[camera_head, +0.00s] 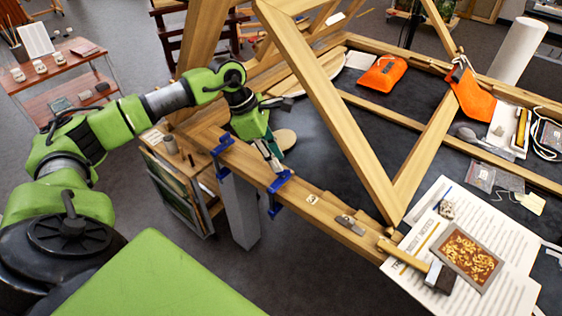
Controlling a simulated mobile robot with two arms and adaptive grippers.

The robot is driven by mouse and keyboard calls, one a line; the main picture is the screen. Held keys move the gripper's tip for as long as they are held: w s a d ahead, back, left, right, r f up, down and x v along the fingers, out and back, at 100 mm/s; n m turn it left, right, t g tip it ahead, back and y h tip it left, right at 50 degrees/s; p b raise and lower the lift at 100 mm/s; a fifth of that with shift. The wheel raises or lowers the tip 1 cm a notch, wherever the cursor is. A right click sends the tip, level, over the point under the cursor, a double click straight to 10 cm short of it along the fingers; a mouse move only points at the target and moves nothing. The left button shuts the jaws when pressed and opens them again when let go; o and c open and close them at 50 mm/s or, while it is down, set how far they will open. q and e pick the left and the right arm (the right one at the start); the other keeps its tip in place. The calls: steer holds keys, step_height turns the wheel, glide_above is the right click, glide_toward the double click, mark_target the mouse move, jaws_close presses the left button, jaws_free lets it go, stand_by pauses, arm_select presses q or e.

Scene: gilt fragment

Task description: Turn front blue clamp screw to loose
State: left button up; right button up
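Two blue clamps grip the near wooden beam (326,212). One blue clamp (222,149) is at the left, near the beam's corner. The other blue clamp (279,183) is lower in the picture and further right. My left gripper (274,163) points down over the beam between the clamps, close to the top of the right-hand clamp. Whether it touches that clamp is unclear. Its fingers are small and partly merged with the background, so their opening cannot be told. The clamp screws are too small to make out clearly. My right gripper is out of view.
A slanted wooden beam (335,115) rises right of my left gripper. A small metal tool (350,224) lies on the near beam.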

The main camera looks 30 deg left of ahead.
mark_target(283, 174)
arm_select(q)
steer(key=x, duration=0.2)
steer(key=shift+d+f, duration=0.1)
steer(key=shift+f, duration=0.15)
steer(key=shift+w+d+f+p, duration=0.1)
steer(key=shift+w+f+p, duration=0.1)
steer(key=shift+f+p, duration=0.25)
steer(key=shift+f, duration=0.15)
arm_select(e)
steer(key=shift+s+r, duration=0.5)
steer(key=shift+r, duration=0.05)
arm_select(q)
jaws_close()
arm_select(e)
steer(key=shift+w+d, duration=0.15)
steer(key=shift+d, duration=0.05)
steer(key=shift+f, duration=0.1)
arm_select(q)
steer(key=shift+n+b, duration=0.3)
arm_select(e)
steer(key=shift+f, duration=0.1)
